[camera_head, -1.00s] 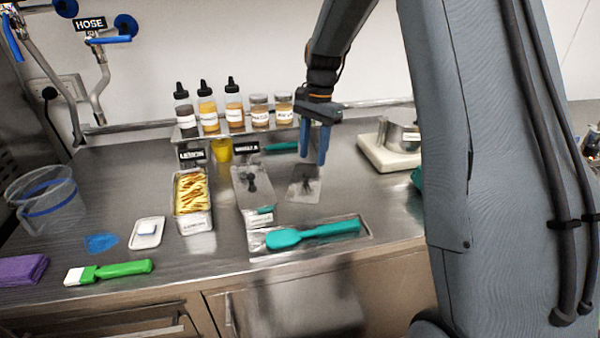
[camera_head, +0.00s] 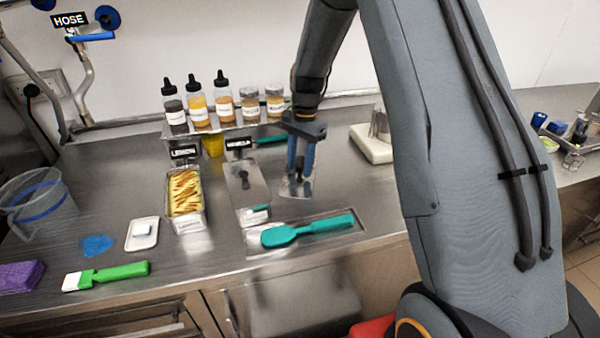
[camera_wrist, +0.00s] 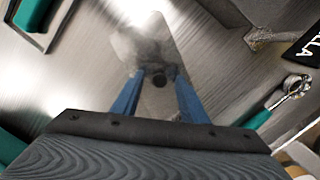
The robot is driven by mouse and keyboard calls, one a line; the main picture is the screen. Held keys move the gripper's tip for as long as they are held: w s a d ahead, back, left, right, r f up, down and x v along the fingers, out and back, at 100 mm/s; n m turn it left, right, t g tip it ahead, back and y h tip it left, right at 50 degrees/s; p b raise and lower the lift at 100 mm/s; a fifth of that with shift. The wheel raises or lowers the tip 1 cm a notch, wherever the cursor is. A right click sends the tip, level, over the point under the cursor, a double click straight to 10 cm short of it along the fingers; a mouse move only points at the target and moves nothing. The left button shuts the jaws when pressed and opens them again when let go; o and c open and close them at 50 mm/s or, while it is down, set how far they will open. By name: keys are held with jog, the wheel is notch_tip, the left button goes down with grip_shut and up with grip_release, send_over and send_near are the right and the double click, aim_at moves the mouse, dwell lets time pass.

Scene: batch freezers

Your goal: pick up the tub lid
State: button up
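The tub lid (camera_head: 297,189) is a clear, shiny sheet lying on the steel counter, right of the vanilla tub (camera_head: 256,216). It also shows in the wrist view (camera_wrist: 135,42), with a dark round knob (camera_wrist: 158,79) on top. My gripper (camera_head: 299,178) points down over the lid. In the wrist view its two blue fingers (camera_wrist: 160,80) are spread, one on each side of the knob, with small gaps visible. The fingers partly hide the lid in the head view.
A teal spatula (camera_head: 308,230) lies on a tray in front. The lemon tub (camera_head: 187,228) stands left. A bottle rack (camera_head: 225,131) is behind, and a pale scale-like block (camera_head: 372,150) is at the back right. Counter right of the lid is clear.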

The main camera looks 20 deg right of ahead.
jog(key=shift+f, duration=0.1)
grip_shut()
